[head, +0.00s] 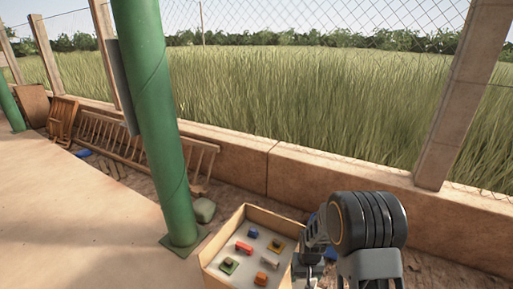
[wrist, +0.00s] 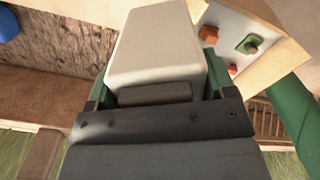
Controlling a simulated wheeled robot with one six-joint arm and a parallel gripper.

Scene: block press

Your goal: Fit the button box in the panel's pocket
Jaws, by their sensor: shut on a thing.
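My gripper (wrist: 156,72) is shut on a plain light grey box (wrist: 155,45) in the wrist view, with a green finger on each side. It looks like the button box, but no button shows on the faces in view. The panel (head: 288,217) is a pale board with a raised wooden rim, low in the middle of the head view. Its pale board also shows at the upper right of the wrist view (wrist: 228,18), beyond the held box. No empty pocket can be made out. In the head view my arm hides the gripper and the box.
A low wall (head: 330,180) runs behind. Open floor (head: 75,215) lies left.

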